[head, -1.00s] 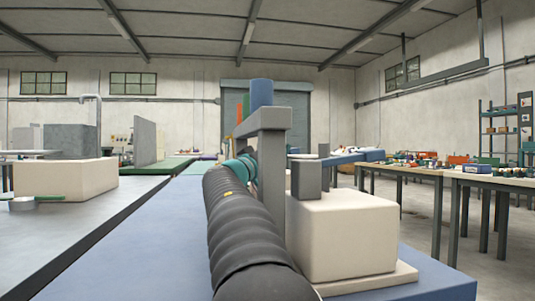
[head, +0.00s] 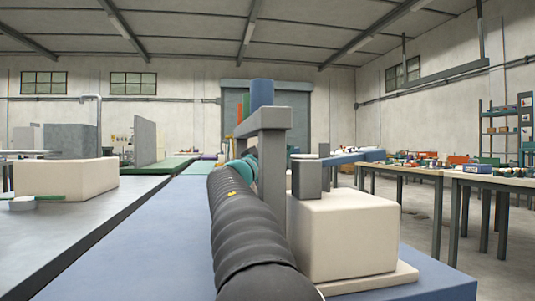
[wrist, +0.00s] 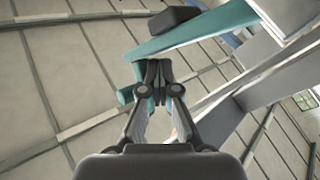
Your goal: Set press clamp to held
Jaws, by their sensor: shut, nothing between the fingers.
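A grey press-like frame (head: 272,165) with a blue cylinder (head: 262,92) on top stands on the blue bench top in the head view. I cannot tell for certain which part is the press clamp. In the wrist view a teal bar (wrist: 195,30) runs diagonally just beyond my gripper (wrist: 152,68). My gripper's fingers are shut and empty, with their tips close to the bar's lower left end; whether they touch it is unclear. A short teal piece (wrist: 125,95) shows left of the fingers. My gripper is hidden in the head view.
A cream block (head: 345,235) carrying a grey post (head: 306,178) stands right of the frame. Another cream block (head: 65,178) sits on the left table. Wooden tables (head: 425,173) with small parts stand at right. The blue bench top (head: 130,250) is clear at front left.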

